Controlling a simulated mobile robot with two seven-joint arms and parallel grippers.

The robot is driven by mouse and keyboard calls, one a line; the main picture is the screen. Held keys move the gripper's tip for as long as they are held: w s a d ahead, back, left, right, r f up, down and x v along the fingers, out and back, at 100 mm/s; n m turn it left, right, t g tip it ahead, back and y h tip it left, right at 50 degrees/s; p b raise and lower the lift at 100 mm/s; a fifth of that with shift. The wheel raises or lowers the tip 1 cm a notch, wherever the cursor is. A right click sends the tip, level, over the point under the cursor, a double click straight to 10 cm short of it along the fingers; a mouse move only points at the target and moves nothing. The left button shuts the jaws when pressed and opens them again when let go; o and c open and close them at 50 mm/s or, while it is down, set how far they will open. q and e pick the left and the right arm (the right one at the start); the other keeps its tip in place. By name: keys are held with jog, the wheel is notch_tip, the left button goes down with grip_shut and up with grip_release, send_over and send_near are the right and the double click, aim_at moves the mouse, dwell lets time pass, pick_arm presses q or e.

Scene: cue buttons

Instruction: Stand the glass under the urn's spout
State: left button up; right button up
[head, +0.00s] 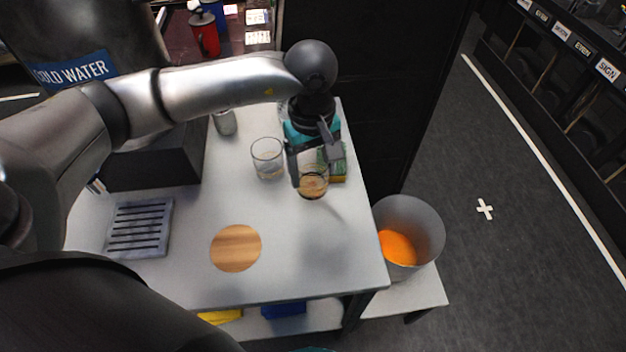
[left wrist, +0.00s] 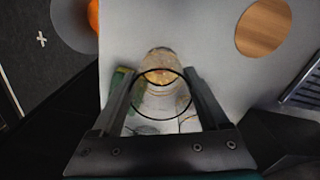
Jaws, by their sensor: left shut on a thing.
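My left gripper (head: 311,165) is shut on a clear glass (head: 313,188) with a brown or amber bottom, near the table's right side. In the left wrist view the glass's round rim (left wrist: 162,93) sits between the two fingers (left wrist: 160,100). I cannot tell whether its base touches the table. A second clear glass (head: 267,158) stands just left of the gripper. The dark urn (head: 80,35), with a blue label reading "OLD WATER", is at the upper left. My arm hides part of it, and I cannot make out its spout. My right gripper is out of view.
A slotted grey grate (head: 140,228) lies on the white table (head: 190,275) at the left. A round wooden disc (head: 236,248) lies front centre. A green-yellow box (head: 338,166) is beside the gripper. A metal cup (head: 225,122) stands behind. A bin (head: 410,225) is at the right.

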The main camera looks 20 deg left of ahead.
aim_at(313, 183)
pick_arm(q)
jog(key=shift+f, duration=2)
jog(key=shift+f+b, duration=0.15)
jog(key=shift+b, duration=0.25)
jog(key=o, duration=1.4)
